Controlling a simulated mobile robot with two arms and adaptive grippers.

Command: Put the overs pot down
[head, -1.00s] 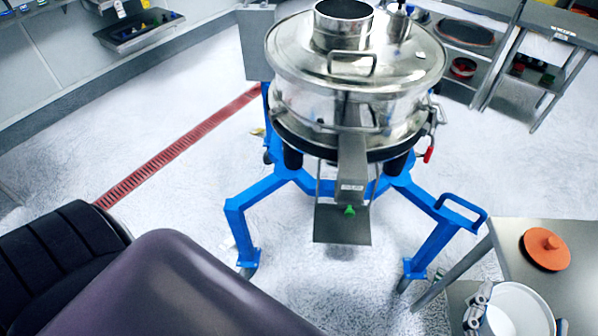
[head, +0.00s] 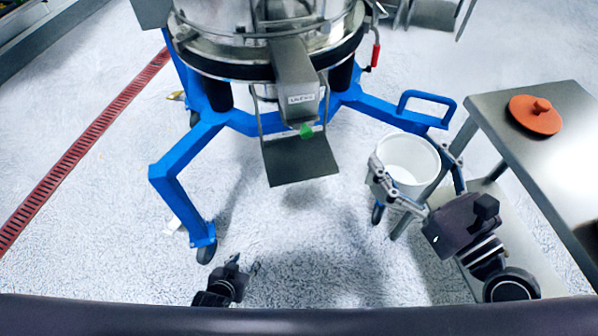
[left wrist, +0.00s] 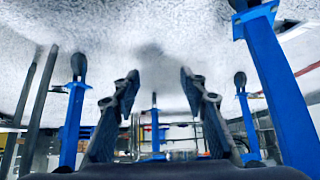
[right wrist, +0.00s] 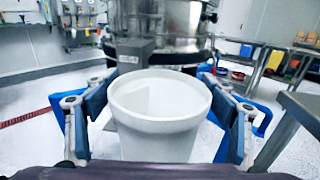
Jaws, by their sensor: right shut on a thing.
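The overs pot (head: 408,158) is a white, open-topped pot, upright and seemingly empty inside. My right gripper (head: 412,170) is shut on it, with a finger on each side; it also fills the middle of the right wrist view (right wrist: 158,120) between the blue-padded fingers. The pot is in the air, right of the sifter's small grey shelf (head: 300,160), which hangs below the labelled spout (head: 298,98). The shelf is bare. My left gripper (head: 238,266) is low at the bottom of the head view; its fingers (left wrist: 162,95) are apart and empty in the left wrist view.
The sifter's blue wheeled frame (head: 190,150) spreads its legs around the shelf, with a blue handle (head: 428,97) near the pot. A steel table (head: 560,150) at right carries an orange lid (head: 536,115). The floor in front is clear.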

